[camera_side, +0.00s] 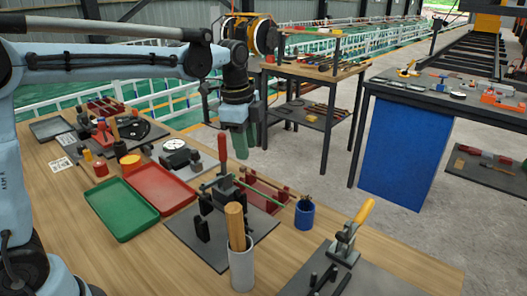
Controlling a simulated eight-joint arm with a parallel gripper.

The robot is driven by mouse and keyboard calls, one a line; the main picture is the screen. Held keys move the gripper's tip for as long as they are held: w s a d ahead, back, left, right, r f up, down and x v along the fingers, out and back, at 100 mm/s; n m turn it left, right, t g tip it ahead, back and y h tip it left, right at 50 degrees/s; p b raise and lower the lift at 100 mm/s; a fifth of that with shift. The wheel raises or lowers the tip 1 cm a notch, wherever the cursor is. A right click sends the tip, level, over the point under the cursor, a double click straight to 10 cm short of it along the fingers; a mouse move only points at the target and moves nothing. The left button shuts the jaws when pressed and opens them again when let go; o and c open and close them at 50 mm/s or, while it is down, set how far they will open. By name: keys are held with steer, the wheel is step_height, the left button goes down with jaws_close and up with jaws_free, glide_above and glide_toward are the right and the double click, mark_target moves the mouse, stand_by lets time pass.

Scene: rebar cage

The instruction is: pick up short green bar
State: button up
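A thin green bar (262,194) lies slantwise at the middle of the wooden table, from the black clamp fixture (218,192) toward the red holder (266,188). Its left end is partly hidden at the fixture. My gripper (240,150) points down above and behind the bar, clearly apart from it. Its fingers look dark green and close together, and I cannot make out a gap or anything between them.
A green tray (122,224) and a red tray (147,203) lie left of the fixture. A blue cup (304,215), a grey cup (242,270) with wooden handles, and a yellow-handled toggle clamp (347,240) stand in front and right. Bare wood (385,262) shows at right.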

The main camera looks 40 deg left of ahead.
steer(key=w+f+m+g, duration=0.1)
steer(key=w+f+m, duration=0.1)
steer(key=w+m, duration=0.1)
steer(key=m, duration=0.1)
glide_above(262, 194)
step_height(262, 194, down, 7)
steer(key=shift+g, duration=0.3)
step_height(262, 194, down, 4)
steer(key=shift+f, duration=0.75)
jaws_close()
